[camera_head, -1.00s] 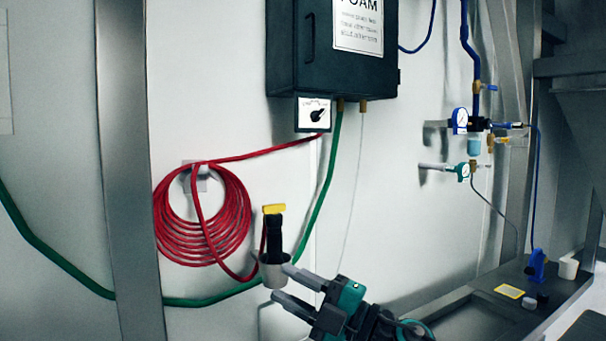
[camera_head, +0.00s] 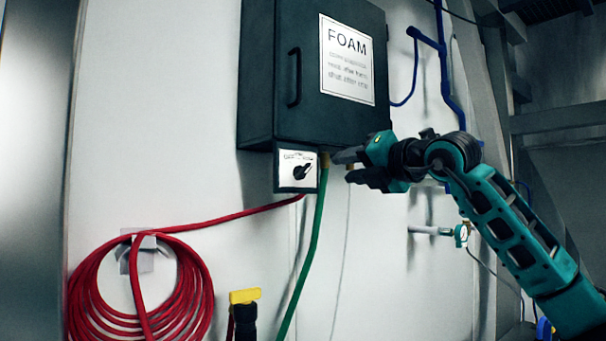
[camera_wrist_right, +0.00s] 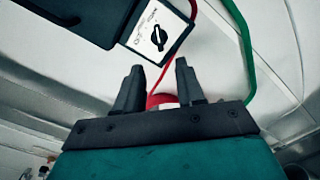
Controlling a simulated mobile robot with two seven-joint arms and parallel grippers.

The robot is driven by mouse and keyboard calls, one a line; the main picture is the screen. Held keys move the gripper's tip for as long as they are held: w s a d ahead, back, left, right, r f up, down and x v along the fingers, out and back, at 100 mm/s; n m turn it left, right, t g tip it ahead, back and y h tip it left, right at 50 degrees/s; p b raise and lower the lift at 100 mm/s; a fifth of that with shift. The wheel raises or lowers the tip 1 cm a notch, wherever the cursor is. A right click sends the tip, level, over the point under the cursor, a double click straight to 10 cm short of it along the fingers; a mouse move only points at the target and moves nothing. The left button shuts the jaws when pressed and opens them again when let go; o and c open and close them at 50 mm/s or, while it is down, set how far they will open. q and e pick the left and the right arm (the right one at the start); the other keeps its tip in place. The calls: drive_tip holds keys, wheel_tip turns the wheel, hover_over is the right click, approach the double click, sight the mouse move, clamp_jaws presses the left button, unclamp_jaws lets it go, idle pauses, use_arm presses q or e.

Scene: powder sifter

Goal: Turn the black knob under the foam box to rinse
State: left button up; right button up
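The dark foam box (camera_head: 262,90) is mounted on the wall with a FOAM label on its front. Under it is a small white panel holding the black knob (camera_head: 302,172), whose pointer tilts up to the right; the panel's lettering is too small to read. The knob also shows in the right wrist view (camera_wrist_right: 158,38), ahead of the fingers and to the upper left. My right gripper (camera_head: 342,167) is open and empty, just right of the knob panel and apart from it, fingers pointing left. My left gripper is not in view.
A red hose (camera_head: 85,290) hangs coiled on a wall hook at lower left and runs to the panel. A green hose (camera_head: 318,240) drops from under the box, close to the panel's right side. A yellow-topped nozzle (camera_head: 245,296) is below.

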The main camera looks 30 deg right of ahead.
sight(306, 172)
drive_tip(key=w+p, duration=0.1)
drive_tip(key=w, duration=0.2)
drive_tip(key=w+p, duration=0.1)
drive_tip(key=w, duration=0.3)
drive_tip(key=w+a+p, duration=0.1)
drive_tip(key=w, duration=0.2)
drive_tip(key=shift+w+r, duration=0.1)
drive_tip(key=shift+w, duration=0.25)
drive_tip(key=shift+w+a+p, duration=0.1)
drive_tip(key=shift+w+p, duration=0.2)
drive_tip(key=shift+w, duration=0.45)
clamp_jaws()
